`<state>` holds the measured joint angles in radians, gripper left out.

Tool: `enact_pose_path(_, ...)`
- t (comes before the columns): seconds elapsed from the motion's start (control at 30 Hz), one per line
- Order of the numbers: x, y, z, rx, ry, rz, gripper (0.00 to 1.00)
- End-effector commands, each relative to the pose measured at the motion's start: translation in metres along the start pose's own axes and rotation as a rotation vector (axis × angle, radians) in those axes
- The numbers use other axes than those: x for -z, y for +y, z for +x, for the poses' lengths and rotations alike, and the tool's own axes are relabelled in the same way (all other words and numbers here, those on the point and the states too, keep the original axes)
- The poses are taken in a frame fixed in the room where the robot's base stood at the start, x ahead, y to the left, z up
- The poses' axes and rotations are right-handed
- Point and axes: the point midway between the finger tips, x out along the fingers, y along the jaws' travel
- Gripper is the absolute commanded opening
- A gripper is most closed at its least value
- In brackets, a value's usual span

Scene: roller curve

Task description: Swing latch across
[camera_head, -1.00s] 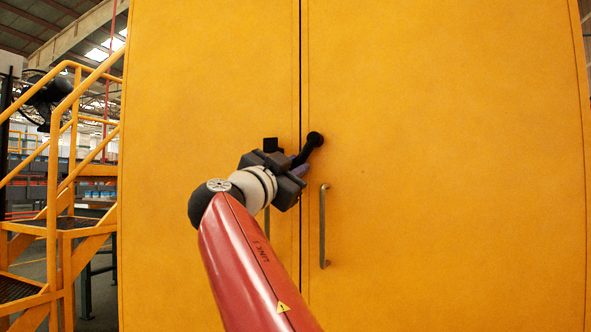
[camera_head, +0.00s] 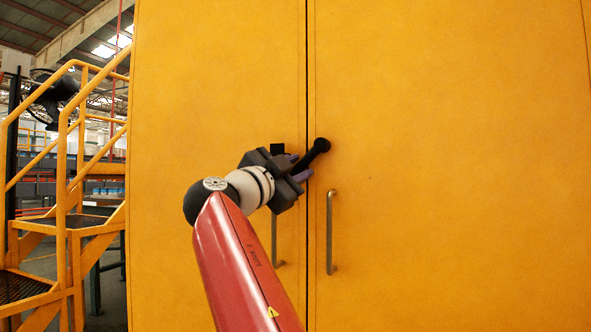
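The black latch (camera_head: 317,149) is a bar pivoted on the right door of a tall yellow cabinet (camera_head: 440,120). Its round pivot end is at the upper right, and the bar slants down and left toward the door seam. A small black catch block (camera_head: 277,149) sits on the left door, partly behind my gripper. My gripper (camera_head: 300,168) is at the latch's lower-left end, with its purple-grey fingertips apart, one above and one below that end. The gap looks open, but whether the fingers touch the bar cannot be told.
Two vertical bar handles flank the seam, the right one (camera_head: 331,232) in full view and the left one (camera_head: 276,240) partly behind my arm. Yellow stairs with railings (camera_head: 65,190) stand to the left. The door face on the right is clear.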

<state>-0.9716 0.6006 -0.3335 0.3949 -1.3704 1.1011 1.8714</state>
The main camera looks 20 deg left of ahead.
Motion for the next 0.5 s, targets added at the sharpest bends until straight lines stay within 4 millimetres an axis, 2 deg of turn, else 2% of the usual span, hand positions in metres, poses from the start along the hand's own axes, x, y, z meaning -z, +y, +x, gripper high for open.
enact_pose_path(0.1, 0.0002, 0.0000, 0.0000, 0.000, 0.000, 0.000, 0.40)
enact_pose_path(0.5, 0.0011, -0.0009, -0.0002, 0.005, 0.001, -0.001, 0.40)
